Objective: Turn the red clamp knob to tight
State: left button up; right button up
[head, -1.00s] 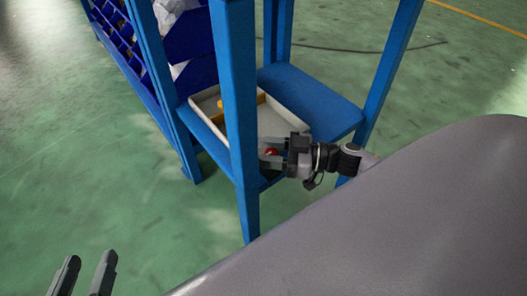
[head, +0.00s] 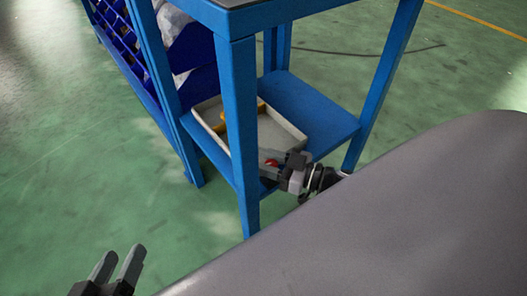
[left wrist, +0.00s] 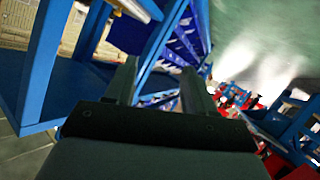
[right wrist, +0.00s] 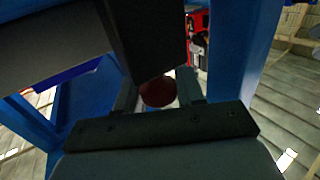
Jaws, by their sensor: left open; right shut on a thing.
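The red clamp knob (head: 271,163) shows at the near edge of the blue stand's lower shelf, beside the tray. My right gripper (head: 276,167) is at the knob, its fingers shut on it. In the right wrist view the dark red knob (right wrist: 158,91) sits between the two fingers (right wrist: 158,95). The knob's marking and the clamp body are hidden. My left gripper (head: 117,267) is open and empty at the lower left of the head view, over the floor. Its fingers also show apart in the left wrist view (left wrist: 160,88).
A pale tray (head: 287,125) with a yellow piece (head: 222,124) in it stands on the blue lower shelf (head: 318,105). A blue stand leg (head: 241,130) rises in front of the tray. Blue bins (head: 190,52) stand at the left. The green floor at left is clear.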

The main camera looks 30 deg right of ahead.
jog(key=m+t+h+p, duration=0.1)
jog(key=m+h+p, duration=0.1)
jog(key=h, duration=0.1)
jog(key=shift+d+r+m+t+h, duration=0.1)
jog(key=shift+r+m+t+h, duration=0.05)
jog(key=shift+m+t+h, duration=0.2)
pick_arm(q)
jog(key=shift+s+a+r+m+y+p, duration=0.2)
jog(key=shift+a+y+p, duration=0.15)
jog(key=shift+a, duration=0.2)
jog(key=shift+s+a+r+m+y+p, duration=0.15)
jog(key=shift+a+y+p, duration=0.15)
jog(key=shift+a+y, duration=0.25)
jog(key=shift+s+a+r+m+y+p, duration=0.1)
jog(key=shift+s+a+r+y+p, duration=0.15)
jog(key=shift+a, duration=0.35)
pick_arm(e)
jog(key=shift+w+d+f+m+t+h, duration=0.15)
jog(key=shift+m+t+h, duration=0.25)
jog(key=shift+m+h, duration=0.65)
jog(key=shift+s+d+f+m+t+h, duration=0.15)
jog(key=shift+m+t+h, duration=0.3)
jog(key=shift+h, duration=0.95)
jog(key=shift+w+r+m+h, duration=0.1)
jog(key=shift+m+h, duration=0.15)
jog(key=shift+h, duration=0.05)
jog(key=o, duration=0.7)
